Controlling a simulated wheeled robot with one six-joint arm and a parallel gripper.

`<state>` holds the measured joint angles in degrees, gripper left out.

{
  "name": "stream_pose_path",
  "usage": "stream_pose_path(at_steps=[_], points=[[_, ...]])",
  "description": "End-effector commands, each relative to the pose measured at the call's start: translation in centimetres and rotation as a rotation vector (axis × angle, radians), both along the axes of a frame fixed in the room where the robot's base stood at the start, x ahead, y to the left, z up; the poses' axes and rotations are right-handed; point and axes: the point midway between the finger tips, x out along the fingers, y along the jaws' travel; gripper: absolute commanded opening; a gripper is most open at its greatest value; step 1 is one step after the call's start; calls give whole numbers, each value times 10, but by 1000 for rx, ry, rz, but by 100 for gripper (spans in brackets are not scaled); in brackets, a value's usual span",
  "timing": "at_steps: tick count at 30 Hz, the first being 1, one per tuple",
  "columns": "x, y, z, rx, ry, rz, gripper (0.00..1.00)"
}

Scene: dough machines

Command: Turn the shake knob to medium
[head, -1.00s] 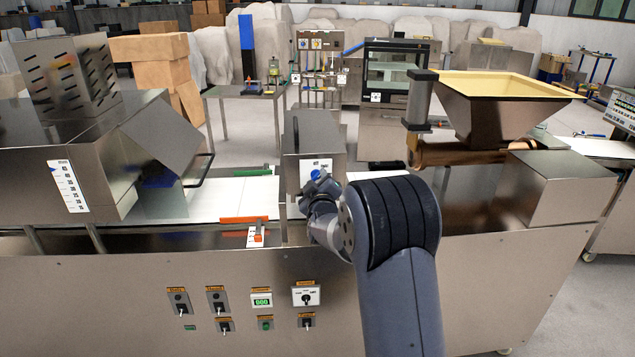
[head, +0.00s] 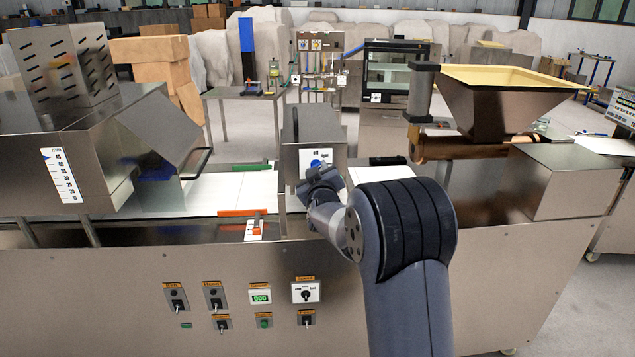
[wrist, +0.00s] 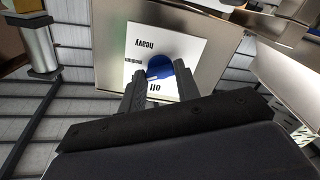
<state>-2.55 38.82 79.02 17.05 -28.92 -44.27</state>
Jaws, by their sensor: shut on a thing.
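The shake knob is a round blue knob (wrist: 159,67) on a white label plate (wrist: 146,45). In the wrist view the plate reads "heavy" above the knob and "off" below it, both upside down, with a small dark mark to its left. My gripper (wrist: 160,80) has one finger on each side of the knob and is shut on it. The fingers hide part of the knob, and I cannot tell which way it points. In the head view the blue knob (head: 316,163) shows just above my gripper (head: 320,175), on the front of a steel box.
A lower panel holds several switches and a green display (head: 260,296). An orange-handled lever (head: 243,213) lies left of my gripper. A slotted steel hopper machine (head: 65,70) stands left, a cream-rimmed hopper (head: 500,100) right. A white belt (head: 235,190) runs between.

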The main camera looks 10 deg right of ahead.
Motion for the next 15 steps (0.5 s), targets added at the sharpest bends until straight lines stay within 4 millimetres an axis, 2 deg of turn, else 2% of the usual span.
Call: stream_pose_path(at_steps=[1, 15], points=[[0, 0, -6, 40, -7, 1, 8], [0, 1, -2, 388, -39, 1, 8]])
